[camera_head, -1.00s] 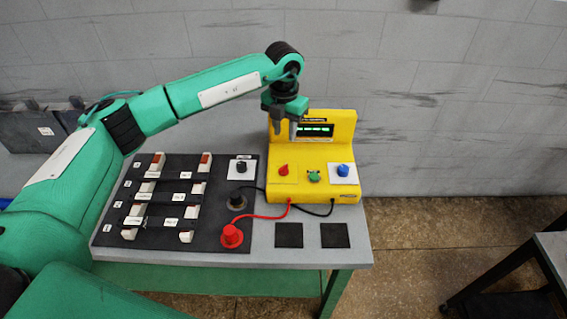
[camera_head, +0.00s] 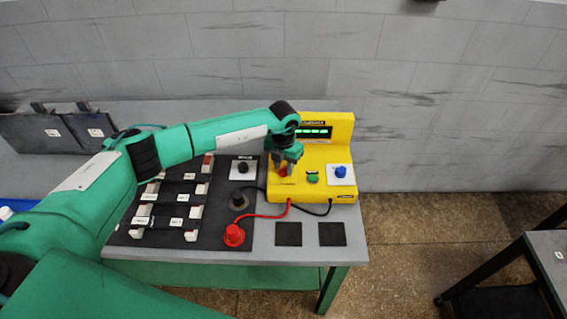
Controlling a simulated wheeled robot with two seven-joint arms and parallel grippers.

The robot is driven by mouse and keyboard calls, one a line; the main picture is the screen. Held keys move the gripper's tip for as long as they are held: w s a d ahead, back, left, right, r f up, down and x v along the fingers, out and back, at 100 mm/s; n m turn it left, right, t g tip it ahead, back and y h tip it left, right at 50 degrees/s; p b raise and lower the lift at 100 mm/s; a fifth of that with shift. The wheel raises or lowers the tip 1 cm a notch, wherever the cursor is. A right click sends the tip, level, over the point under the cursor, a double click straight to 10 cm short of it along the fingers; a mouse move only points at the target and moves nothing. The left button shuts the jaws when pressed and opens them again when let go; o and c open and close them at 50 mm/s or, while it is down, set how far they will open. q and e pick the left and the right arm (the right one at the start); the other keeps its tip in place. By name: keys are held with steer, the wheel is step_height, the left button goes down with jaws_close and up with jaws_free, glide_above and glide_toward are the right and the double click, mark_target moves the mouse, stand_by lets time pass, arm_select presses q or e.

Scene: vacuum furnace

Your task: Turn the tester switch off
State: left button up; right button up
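The yellow tester (camera_head: 316,186) stands on the table with its green display (camera_head: 314,132) lit. On its sloped front are a red knob (camera_head: 283,172), a green knob (camera_head: 313,178) and a blue knob (camera_head: 341,172) on a white plate. My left gripper (camera_head: 285,168) points down at the red knob, its fingers apart on either side of it. The fingers partly hide the knob, and I cannot tell whether they touch it. Which knob is the switch is not readable. My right gripper is not in view.
Left of the tester is a dark panel (camera_head: 222,214) with several white-and-red blocks, a black knob (camera_head: 243,167) and red and black plugs with cables. Two dark square pads (camera_head: 288,233) lie in front. Another table (camera_head: 552,250) stands at the right.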

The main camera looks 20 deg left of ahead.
arm_select(q)
jaws_close()
steer(key=shift+n+b, duration=0.3)
steer(key=shift+n, duration=0.1)
steer(key=shift+f+n+b, duration=0.1)
steer(key=shift+n+b, duration=0.25)
steer(key=shift+n, duration=0.25)
steer(key=n+b, duration=0.1)
steer(key=n, duration=0.2)
steer(key=shift+b, duration=0.3)
steer(key=n+b, duration=0.1)
steer(key=n, duration=0.3)
steer(key=shift+n, duration=0.3)
steer(key=shift+n+b, duration=0.45)
steer(key=shift+n, duration=0.65)
